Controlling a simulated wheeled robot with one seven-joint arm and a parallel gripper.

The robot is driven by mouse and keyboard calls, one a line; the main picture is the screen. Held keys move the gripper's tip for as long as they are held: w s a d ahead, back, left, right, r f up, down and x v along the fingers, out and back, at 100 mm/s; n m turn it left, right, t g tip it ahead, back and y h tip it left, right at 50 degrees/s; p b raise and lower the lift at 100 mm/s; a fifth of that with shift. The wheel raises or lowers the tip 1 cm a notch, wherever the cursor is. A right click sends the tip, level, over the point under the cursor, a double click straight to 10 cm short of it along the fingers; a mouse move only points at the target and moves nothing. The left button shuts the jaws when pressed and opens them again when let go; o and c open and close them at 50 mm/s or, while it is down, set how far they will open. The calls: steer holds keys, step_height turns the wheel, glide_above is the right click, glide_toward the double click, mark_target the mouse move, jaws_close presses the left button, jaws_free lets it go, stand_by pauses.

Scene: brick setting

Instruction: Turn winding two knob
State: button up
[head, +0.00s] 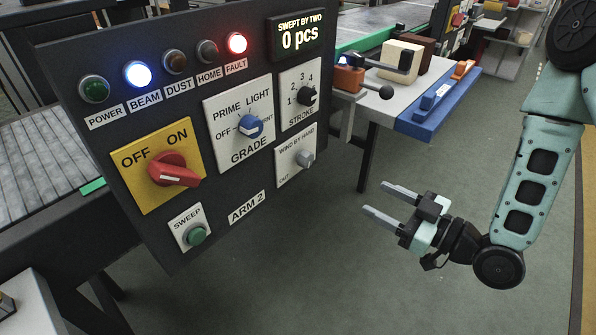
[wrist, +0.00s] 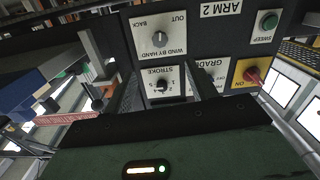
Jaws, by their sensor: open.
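The grey winding knob (head: 305,158) sits on a white plate marked WIND BY HAND on the dark ARM 2 panel (head: 225,255). In the wrist view the picture is upside down, and the knob (wrist: 160,40) shows at upper middle between the words BACK and OUT. I cannot tell exactly where it points. My gripper (head: 375,198) is open and empty, in the air to the right of and lower than the knob in the head view. Its fingers point left toward the panel and are clear of the knob.
The black STROKE knob (head: 306,96) is just above the winding plate. The blue GRADE knob (head: 249,127), red OFF/ON switch (head: 174,171) and green SWEEP button (head: 195,235) are to the left. A white bench (head: 385,98) with a blue tray (head: 438,105) stands right of the panel.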

steer(key=b, duration=1.1)
glide_toward(309, 162)
steer(key=x, duration=0.8)
steer(key=shift+w+a, duration=0.2)
steer(key=shift+c, duration=0.4)
steer(key=c, duration=0.9)
